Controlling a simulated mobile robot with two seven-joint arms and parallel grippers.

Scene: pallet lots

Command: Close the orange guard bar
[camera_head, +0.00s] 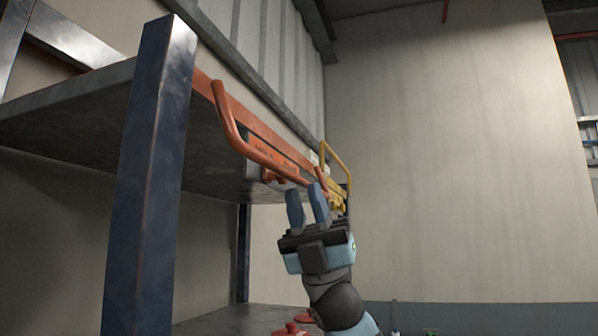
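The orange guard bar (262,154) is a bent tube in front of the orange beam (275,143) along the rack shelf's edge. Its near end curves upward at the left, and its far end runs toward the gripper. My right gripper (304,188) points upward just below and beside the bar's far end. Its two blue-grey fingers are apart with a narrow empty gap between them. I cannot tell whether a finger touches the bar. My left gripper is not in view.
A dark blue rack post (150,180) stands close at the left, under and beside the grey shelf (85,115). A yellow bar (340,160) sits beyond the orange one. Red objects (290,329) lie low behind my arm. The right side is open before a plain wall (460,150).

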